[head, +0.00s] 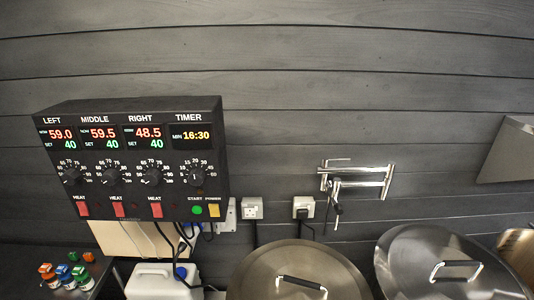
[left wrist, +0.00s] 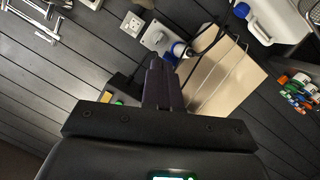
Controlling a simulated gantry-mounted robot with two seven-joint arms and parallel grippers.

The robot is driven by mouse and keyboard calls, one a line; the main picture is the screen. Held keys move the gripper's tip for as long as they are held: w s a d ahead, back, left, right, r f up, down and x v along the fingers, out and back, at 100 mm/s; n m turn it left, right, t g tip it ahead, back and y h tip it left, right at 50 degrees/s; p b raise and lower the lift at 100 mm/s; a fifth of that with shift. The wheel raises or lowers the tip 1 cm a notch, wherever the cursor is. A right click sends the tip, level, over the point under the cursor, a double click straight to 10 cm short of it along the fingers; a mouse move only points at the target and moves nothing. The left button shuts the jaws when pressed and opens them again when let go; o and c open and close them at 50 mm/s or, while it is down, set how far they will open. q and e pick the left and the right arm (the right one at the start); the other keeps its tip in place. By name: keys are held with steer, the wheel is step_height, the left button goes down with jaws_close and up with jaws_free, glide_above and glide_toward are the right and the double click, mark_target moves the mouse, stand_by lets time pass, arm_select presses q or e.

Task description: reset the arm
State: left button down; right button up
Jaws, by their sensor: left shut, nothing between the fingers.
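My left gripper (left wrist: 158,78) shows in the left wrist view, its two dark fingers together with nothing between them. It points at the wall area with sockets and cables, and I see no contact with anything. The head view shows neither of my grippers, and my right gripper is in no view. The black control box (head: 130,158) hangs on the wall at left in the head view. Its displays read 59.0, 59.5 and 48.5, each set to 40, and the timer reads 16:30. A small part of a dark box with a green button (left wrist: 118,102) shows behind my gripper.
Two steel lids (head: 300,262) (head: 430,245) stand at the front. A chrome wall tap (head: 357,182) is above them. A white canister (head: 160,282) and several small coloured-cap bottles (head: 65,277) are at lower left. Wall sockets (head: 252,208) with cables sit beside the box. The upper wall is clear.

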arm_select(q)
steer(key=s+a+f+m+g, duration=0.1)
steer(key=s+f+m+g, duration=0.1)
steer(key=s+g, duration=0.3)
steer(key=s+a+f+m+g+y, duration=0.1)
steer(key=s+m+g, duration=0.2)
steer(key=s, duration=0.9)
steer(key=g, duration=0.3)
steer(key=shift+a+f+y, duration=0.15)
steer(key=shift+f+y, duration=0.15)
steer(key=shift+f, duration=0.1)
